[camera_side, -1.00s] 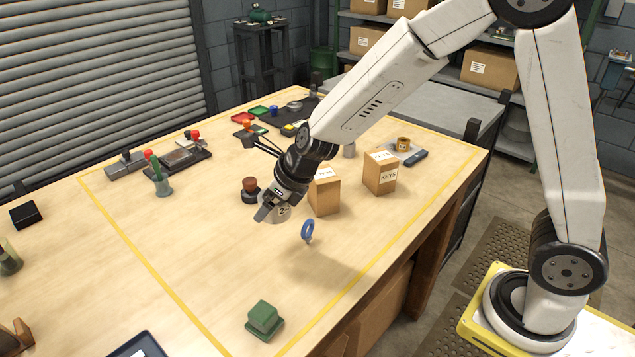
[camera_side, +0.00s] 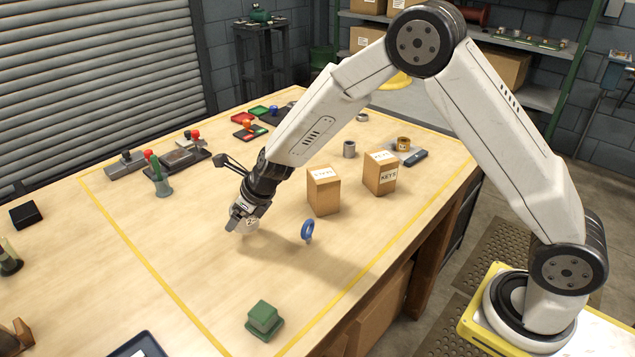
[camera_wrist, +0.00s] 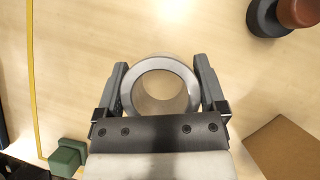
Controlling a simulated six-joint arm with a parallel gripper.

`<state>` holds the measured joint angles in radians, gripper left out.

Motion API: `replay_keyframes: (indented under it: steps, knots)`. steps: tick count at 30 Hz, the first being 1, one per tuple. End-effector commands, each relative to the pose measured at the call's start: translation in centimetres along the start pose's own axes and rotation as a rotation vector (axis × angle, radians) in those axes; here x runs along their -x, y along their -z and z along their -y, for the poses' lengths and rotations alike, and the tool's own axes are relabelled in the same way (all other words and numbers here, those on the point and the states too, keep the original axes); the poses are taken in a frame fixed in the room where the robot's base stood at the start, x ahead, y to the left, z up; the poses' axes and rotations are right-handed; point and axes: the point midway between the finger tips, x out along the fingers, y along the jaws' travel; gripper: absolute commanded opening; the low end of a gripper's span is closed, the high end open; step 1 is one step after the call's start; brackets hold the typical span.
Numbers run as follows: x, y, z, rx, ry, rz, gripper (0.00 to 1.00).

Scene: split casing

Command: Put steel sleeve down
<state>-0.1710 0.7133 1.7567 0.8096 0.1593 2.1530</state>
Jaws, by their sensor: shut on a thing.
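The steel sleeve (camera_wrist: 184,72) is a short hollow grey ring between the two fingers of my gripper (camera_wrist: 160,90) in the wrist view. The fingers are shut on its outer sides. Wood table shows through its bore. In the side view my gripper (camera_side: 240,222) points down close to the tabletop, left of the cardboard boxes. The sleeve (camera_side: 252,226) shows there as a pale piece, partly hidden by the fingers. Whether its lower edge touches the table I cannot tell.
A blue ring piece (camera_side: 308,230) and a box (camera_side: 324,192) stand to the right; a KEYS box (camera_side: 381,175) is behind. A green block (camera_side: 264,318) sits in front. A red-brown knob (camera_wrist: 298,10) is at the wrist view's top right. Table around the sleeve is clear.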

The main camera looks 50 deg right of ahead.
Motion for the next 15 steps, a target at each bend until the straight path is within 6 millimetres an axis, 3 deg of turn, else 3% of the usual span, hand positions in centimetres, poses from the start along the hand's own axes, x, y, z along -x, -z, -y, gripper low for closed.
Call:
replay_keyframes:
  steps: [15]
  knots:
    - [-1.3,-0.1,0.2,-0.001,0.001,0.002,0.00]
